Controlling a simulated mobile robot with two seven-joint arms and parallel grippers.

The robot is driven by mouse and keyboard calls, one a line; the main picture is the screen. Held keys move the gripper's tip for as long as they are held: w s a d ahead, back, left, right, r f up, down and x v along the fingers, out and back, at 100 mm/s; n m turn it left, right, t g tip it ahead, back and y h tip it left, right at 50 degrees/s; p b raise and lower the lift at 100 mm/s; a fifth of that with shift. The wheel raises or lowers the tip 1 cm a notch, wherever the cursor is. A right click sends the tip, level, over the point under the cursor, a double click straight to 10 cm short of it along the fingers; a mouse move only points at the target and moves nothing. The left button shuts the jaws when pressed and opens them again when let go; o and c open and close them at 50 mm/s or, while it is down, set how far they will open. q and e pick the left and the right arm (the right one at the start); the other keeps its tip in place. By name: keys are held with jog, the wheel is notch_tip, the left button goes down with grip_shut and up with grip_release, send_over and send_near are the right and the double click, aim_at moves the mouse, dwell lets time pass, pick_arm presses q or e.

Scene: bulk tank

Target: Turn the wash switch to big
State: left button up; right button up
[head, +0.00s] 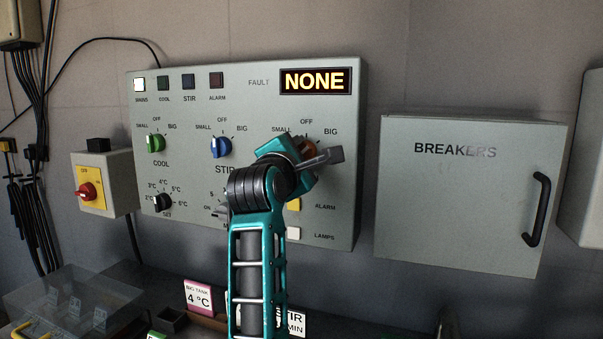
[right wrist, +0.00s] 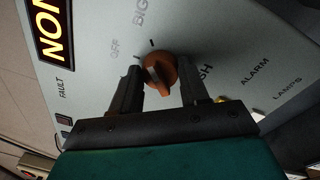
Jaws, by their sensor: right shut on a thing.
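The wash switch (head: 308,149) is an orange-brown knob on the grey control panel (head: 340,220), under the labels SMALL, OFF and BIG. In the head view my right gripper (head: 313,158) covers much of it. In the right wrist view the wash switch (right wrist: 160,70) shows between the two dark fingers of my right gripper (right wrist: 162,80), which is shut on it. The OFF and BIG labels show above it there, turned sideways. I cannot tell clearly which mark the knob points at. My left gripper is not in view.
A green COOL knob (head: 155,143) and a blue STIR knob (head: 221,147) sit to the left on the panel. The fault display (head: 315,81) reads NONE. A breaker box (head: 460,220) hangs to the right; a red switch (head: 88,192) is at the left.

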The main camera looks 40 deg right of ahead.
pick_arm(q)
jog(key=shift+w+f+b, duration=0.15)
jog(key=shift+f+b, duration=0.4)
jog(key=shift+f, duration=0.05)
pick_arm(e)
jog(key=shift+f+m, duration=0.15)
jog(key=shift+m, duration=0.35)
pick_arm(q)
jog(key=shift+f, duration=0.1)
pick_arm(e)
jog(key=o, duration=1.1)
jog(key=shift+c, duration=0.2)
